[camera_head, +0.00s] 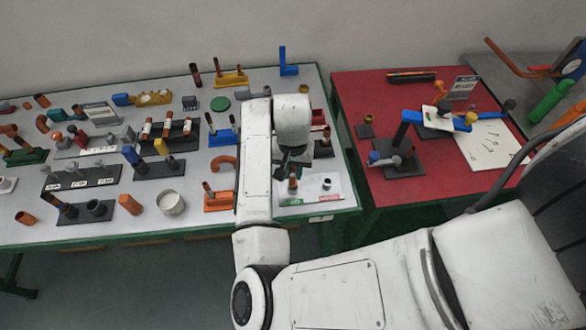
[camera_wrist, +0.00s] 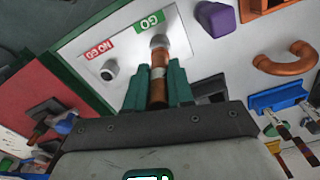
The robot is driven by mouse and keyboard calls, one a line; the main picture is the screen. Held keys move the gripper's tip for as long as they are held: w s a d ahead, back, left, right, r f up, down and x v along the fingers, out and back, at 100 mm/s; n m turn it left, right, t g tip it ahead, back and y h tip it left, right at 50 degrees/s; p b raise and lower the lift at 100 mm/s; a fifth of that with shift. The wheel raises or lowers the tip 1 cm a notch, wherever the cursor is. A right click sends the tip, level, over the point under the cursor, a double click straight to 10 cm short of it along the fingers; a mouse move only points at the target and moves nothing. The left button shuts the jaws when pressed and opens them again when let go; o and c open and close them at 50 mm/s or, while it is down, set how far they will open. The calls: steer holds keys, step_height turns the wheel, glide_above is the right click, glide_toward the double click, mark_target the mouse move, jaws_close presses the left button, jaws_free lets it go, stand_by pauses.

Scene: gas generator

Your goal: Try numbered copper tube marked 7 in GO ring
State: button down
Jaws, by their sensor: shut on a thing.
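My gripper (camera_wrist: 157,88) is shut on a copper tube (camera_wrist: 159,92) with a pale band; no number is readable on it. In the head view the tube (camera_head: 293,185) stands out below my gripper (camera_head: 292,168), over the left side of the white gauge plate (camera_head: 310,199). In the wrist view its far end meets or overlaps the grey GO ring (camera_wrist: 158,40), beside the green GO label (camera_wrist: 149,22). I cannot tell whether the tube is inside the ring. The grey NO GO ring (camera_wrist: 109,70) stands empty beside the red NO GO label (camera_wrist: 98,48).
A purple block (camera_wrist: 224,20) and an orange hook-shaped tube (camera_wrist: 287,59) lie near the plate. An orange stand (camera_head: 219,202) is left of it. The red table (camera_head: 350,95) is to the right, across a gap. Many parts crowd the white table.

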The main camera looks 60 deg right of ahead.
steer(key=shift+f, duration=0.25)
steer(key=shift+f+b, duration=0.35)
steer(key=shift+r, duration=0.1)
stand_by(0.6)
steer(key=shift+r+p, duration=0.55)
steer(key=shift+p, duration=0.1)
steer(key=shift+r+p, duration=0.85)
steer(key=shift+r, duration=1.1)
